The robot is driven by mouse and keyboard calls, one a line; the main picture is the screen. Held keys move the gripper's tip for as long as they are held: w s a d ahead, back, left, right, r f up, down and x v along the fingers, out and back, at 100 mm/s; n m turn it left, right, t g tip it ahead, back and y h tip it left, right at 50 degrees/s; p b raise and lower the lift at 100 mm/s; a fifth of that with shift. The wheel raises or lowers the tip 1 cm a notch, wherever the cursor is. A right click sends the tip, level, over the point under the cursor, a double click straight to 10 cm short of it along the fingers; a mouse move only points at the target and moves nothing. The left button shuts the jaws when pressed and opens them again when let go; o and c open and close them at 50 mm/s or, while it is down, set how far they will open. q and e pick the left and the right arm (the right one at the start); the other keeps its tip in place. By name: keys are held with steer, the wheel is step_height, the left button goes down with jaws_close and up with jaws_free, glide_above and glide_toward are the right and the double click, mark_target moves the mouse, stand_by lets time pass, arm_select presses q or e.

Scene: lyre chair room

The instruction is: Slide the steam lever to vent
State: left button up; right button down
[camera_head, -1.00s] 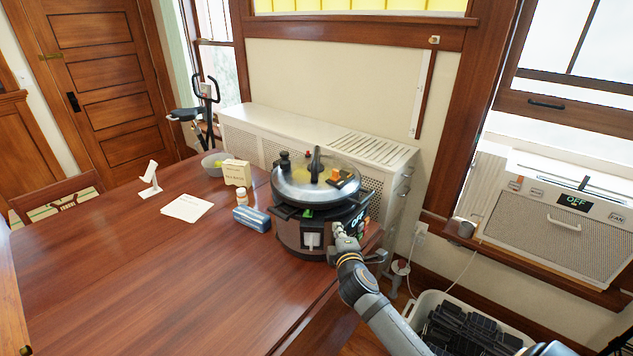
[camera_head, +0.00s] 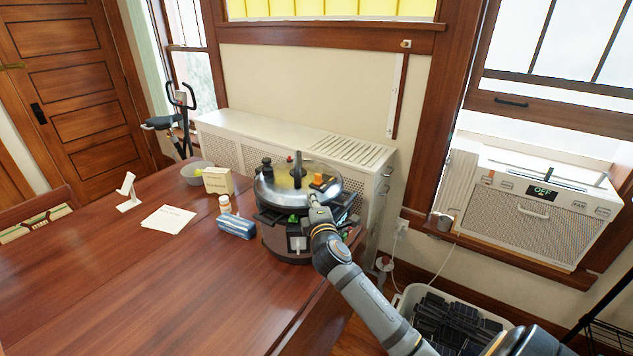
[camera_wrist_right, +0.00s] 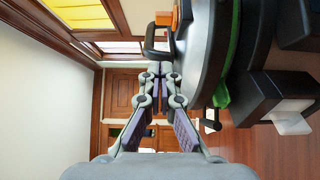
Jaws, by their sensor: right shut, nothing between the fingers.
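The pressure cooker (camera_head: 285,240) stands at the right end of the table, with a shiny lid (camera_head: 276,197). On the lid are a black upright handle (camera_head: 297,172), a dark knob (camera_head: 267,167) and an orange piece (camera_head: 318,180), which may be the steam lever. Orange also shows at the top of the right wrist view (camera_wrist_right: 186,12). My right gripper (camera_head: 313,200) is at the lid's near right edge, close to the orange piece; contact cannot be told. In the wrist view its fingers (camera_wrist_right: 161,70) are together and empty, beside the lid rim. My left gripper is out of view.
A blue case (camera_head: 237,226), a small bottle (camera_head: 225,203), a cream box (camera_head: 218,181) and a bowl (camera_head: 196,173) stand left of the cooker. A white radiator cover (camera_head: 250,135) is behind. A bin (camera_head: 452,318) stands on the floor at right. The table's left part is mostly clear.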

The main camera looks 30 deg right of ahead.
mark_target(323, 184)
steer(key=x, duration=0.4)
steer(key=shift+r+p, duration=0.1)
steer(key=shift+p, duration=0.25)
steer(key=w+d, duration=0.1)
steer(key=d+p, duration=0.1)
steer(key=d, duration=0.1)
steer(key=shift+w, duration=0.4)
steer(key=shift+w+d, duration=0.1)
steer(key=shift+d, duration=0.35)
steer(key=d, duration=0.1)
steer(key=w+d, duration=0.1)
steer(key=d, duration=0.1)
steer(key=shift+w+d+b, duration=0.3)
steer(key=shift+d+b, duration=0.05)
steer(key=shift+d, duration=0.05)
steer(key=shift+a, duration=0.1)
